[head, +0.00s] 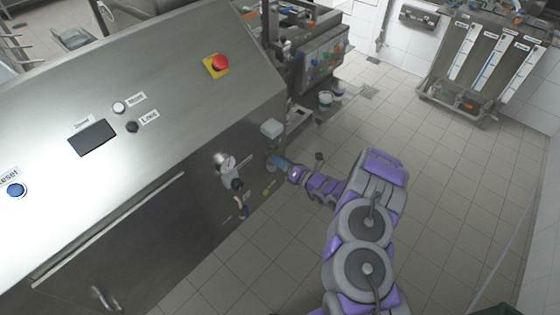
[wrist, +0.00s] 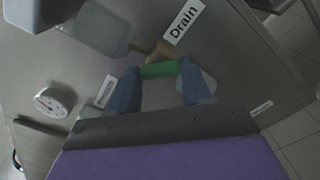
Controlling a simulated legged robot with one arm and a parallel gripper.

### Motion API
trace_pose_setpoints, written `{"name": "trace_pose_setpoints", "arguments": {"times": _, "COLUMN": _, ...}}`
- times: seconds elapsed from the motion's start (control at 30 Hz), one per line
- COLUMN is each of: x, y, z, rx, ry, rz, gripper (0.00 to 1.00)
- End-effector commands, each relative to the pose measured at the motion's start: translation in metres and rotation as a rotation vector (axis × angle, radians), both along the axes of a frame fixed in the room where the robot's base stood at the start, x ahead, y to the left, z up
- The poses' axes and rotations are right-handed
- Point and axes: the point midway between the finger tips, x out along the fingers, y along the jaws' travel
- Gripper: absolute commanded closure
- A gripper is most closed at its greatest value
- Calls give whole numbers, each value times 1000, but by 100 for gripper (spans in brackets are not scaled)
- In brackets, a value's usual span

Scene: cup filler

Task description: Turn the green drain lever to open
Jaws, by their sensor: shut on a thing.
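The green drain lever (wrist: 159,70) shows in the wrist view between my two blue fingers, just below the white "Drain" label (wrist: 183,20). A brass-coloured fitting (wrist: 157,52) sits right behind it on the steel panel. My gripper (wrist: 160,74) is shut on the green lever, one finger at each end of it. In the head view my gripper (head: 278,161) reaches the lower right part of the machine's front, and the lever is hidden there.
A pressure gauge (wrist: 53,101) and a clear container (wrist: 101,28) are near the lever. In the head view a white box (head: 271,128) sits just above my gripper, and a valve (head: 226,163) is to its left.

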Motion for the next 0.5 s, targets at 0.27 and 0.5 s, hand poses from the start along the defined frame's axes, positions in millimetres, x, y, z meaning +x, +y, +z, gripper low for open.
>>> {"name": "trace_pose_setpoints", "arguments": {"times": 0.27, "x": 1, "y": -2, "z": -1, "rx": -2, "ry": 1, "rz": -6, "gripper": 33}}
{"name": "trace_pose_setpoints", "arguments": {"times": 0.5, "x": 0, "y": 0, "z": -1, "rx": -3, "ry": 0, "rz": -4, "gripper": 26}}
